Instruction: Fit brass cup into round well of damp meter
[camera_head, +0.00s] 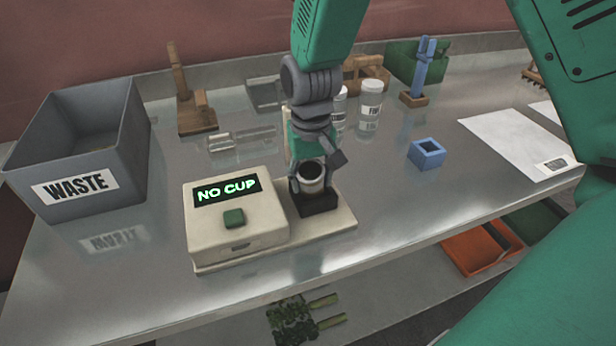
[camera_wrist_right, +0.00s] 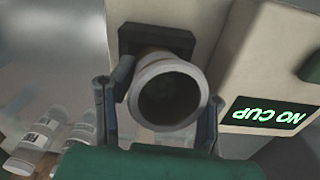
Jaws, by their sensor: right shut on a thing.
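The damp meter (camera_head: 237,243) is a cream box with a green button and a display reading "NO CUP". Its black well block (camera_head: 320,204) stands on the base at the box's right side; it also shows in the right wrist view (camera_wrist_right: 160,38). My right gripper (camera_head: 309,182) is shut on the cup (camera_head: 312,171), a pale metallic cylinder with a dark open mouth. In the right wrist view the cup (camera_wrist_right: 168,95) sits between the two fingers, in line with the block. I cannot tell if its lower end is inside the well. My left gripper is not in view.
A grey waste bin (camera_head: 78,148) stands at the left. Behind the meter are clear trays (camera_head: 240,142), a wooden stand (camera_head: 192,112) and white-lidded jars (camera_head: 369,103). A blue square holder (camera_head: 426,153) and a white sheet (camera_head: 515,143) lie to the right. The table's front strip is clear.

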